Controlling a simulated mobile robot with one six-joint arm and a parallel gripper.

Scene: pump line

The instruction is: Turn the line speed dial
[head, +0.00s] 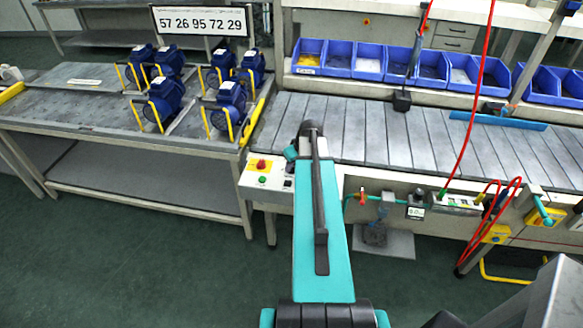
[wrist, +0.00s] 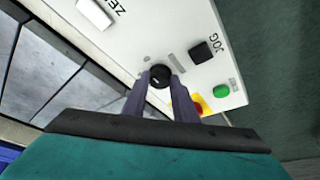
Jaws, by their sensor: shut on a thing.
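The line speed dial (wrist: 159,76) is a round black knob on a white control panel (wrist: 140,40), seen in the wrist view. My gripper (wrist: 160,82) is shut on the dial, with one finger on each side of it. In the head view my teal arm reaches to the panel (head: 262,180) at the conveyor's left end. The dial's pointer mark is too small to read.
On the panel are a black JOG button (wrist: 203,52), a green button (wrist: 221,90), a red stop button (wrist: 197,105) on yellow, partly behind a finger, and a white block (wrist: 94,13). A slatted conveyor (head: 350,130) lies beyond. Blue pumps (head: 166,97) stand on the left table.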

